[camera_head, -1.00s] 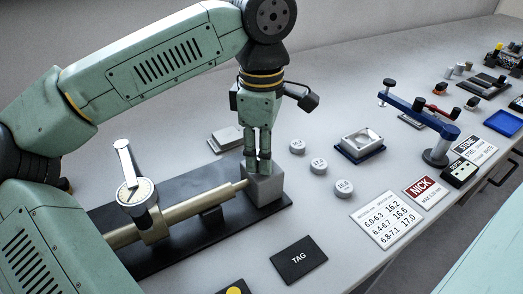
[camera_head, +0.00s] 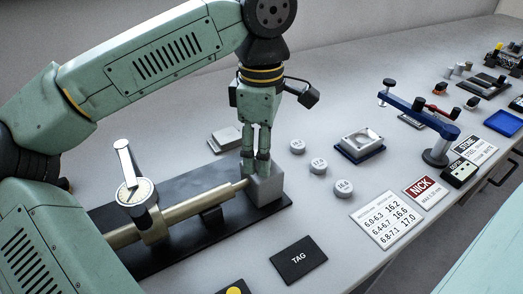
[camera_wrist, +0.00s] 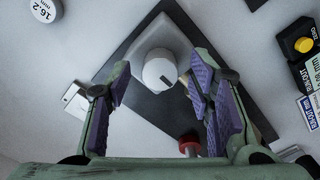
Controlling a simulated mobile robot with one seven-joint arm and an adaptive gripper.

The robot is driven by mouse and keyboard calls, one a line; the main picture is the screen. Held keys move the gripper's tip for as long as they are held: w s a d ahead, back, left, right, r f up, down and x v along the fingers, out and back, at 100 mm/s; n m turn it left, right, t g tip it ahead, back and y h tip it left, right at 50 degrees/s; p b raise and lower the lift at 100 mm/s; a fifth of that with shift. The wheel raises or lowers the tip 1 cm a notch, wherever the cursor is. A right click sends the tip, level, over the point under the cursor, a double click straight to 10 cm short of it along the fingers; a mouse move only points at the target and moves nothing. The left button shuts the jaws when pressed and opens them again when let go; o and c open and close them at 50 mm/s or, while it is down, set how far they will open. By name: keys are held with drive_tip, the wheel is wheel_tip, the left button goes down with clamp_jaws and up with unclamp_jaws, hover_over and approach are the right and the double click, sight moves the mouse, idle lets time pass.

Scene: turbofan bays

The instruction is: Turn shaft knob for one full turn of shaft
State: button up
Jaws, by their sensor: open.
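The shaft knob (camera_wrist: 160,70) is a pale round cap with a dark pointer mark, on top of the grey block (camera_head: 268,188) at the right end of the black base plate (camera_head: 130,258). The brass shaft (camera_head: 185,212) runs left from the block. A white round dial (camera_head: 136,194) with an upright lever stands on the shaft. My gripper (camera_head: 256,168) points down over the block, its fingers apart. In the wrist view its purple-padded fingers (camera_wrist: 160,82) stand on either side of the knob, with gaps visible. The knob is mostly hidden by the fingers in the head view.
Several round weights (camera_head: 319,166) lie right of the block. A black TAG plate (camera_head: 299,260) lies in front, a number chart (camera_head: 388,219) to the right. A blue-based tray (camera_head: 362,145) and blue clamp stand (camera_head: 425,118) stand farther right. A red part (camera_wrist: 190,146) shows below the knob.

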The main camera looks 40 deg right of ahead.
wheel_tip(320, 180, up, 11)
drive_tip(key=shift+r, duration=0.15)
idle(0.4)
